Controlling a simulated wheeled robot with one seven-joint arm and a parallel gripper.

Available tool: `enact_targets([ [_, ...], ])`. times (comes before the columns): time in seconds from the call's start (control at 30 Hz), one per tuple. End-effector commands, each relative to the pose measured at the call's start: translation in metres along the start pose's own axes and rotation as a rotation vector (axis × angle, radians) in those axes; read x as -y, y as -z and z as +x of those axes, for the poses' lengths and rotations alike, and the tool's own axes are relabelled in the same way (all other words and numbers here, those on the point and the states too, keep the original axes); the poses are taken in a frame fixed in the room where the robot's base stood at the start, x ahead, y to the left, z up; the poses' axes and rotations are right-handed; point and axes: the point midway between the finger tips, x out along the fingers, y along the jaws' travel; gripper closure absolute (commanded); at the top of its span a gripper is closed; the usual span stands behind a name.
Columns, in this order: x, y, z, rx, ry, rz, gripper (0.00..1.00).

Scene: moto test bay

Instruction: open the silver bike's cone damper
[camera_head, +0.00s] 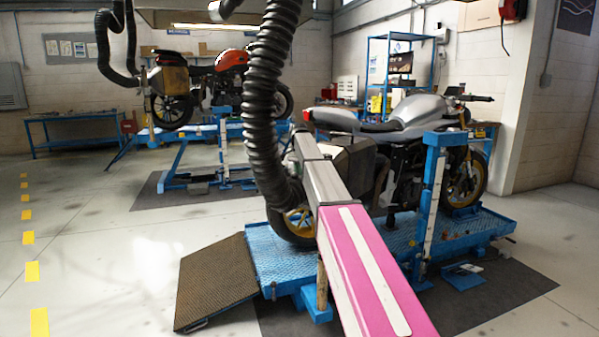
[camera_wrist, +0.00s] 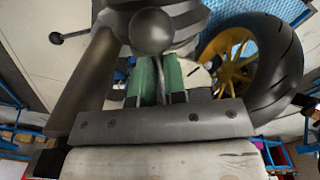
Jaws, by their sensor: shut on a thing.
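The silver bike (camera_head: 392,122) stands upright on a blue lift. A black corrugated hose (camera_head: 264,95) hangs down to the bike's rear, where my arm hides part of it. The cone and its damper cannot be made out there. In the wrist view my gripper (camera_wrist: 158,72) has green pads closed around a thin grey bar (camera_wrist: 159,84), possibly the damper's lever. A dark rounded knob-like part (camera_wrist: 152,30) lies just beyond the fingertips. A dark grey tube (camera_wrist: 85,82) runs beside the fingers on the left. The bike's wheel with yellow spokes (camera_wrist: 232,62) is at right.
The blue lift (camera_head: 465,235) has a post (camera_head: 432,200) in front of the bike and a ramp (camera_head: 215,280) at its left end. A red bike (camera_head: 232,60) stands on another lift behind. The floor at left is clear.

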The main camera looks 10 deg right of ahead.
Motion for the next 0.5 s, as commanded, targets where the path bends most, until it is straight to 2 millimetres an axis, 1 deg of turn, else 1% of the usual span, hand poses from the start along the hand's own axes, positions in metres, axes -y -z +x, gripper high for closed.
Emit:
enact_targets([
  [0.03, -0.0005, -0.0121, 0.0016, 0.023, 0.000, -0.014, 1.00],
  [0.2, -0.0009, -0.0122, 0.0018, 0.023, 0.000, -0.014, 1.00],
  [0.23, -0.0009, -0.0122, 0.0018, 0.023, 0.000, -0.014, 0.78],
  [0.27, -0.0010, -0.0122, 0.0019, 0.023, 0.000, -0.014, 0.68],
  [0.3, -0.0009, -0.0120, 0.0019, 0.023, 0.001, -0.014, 0.63],
  [0.5, -0.0011, -0.0078, 0.0013, 0.019, 0.000, -0.009, 0.63],
])
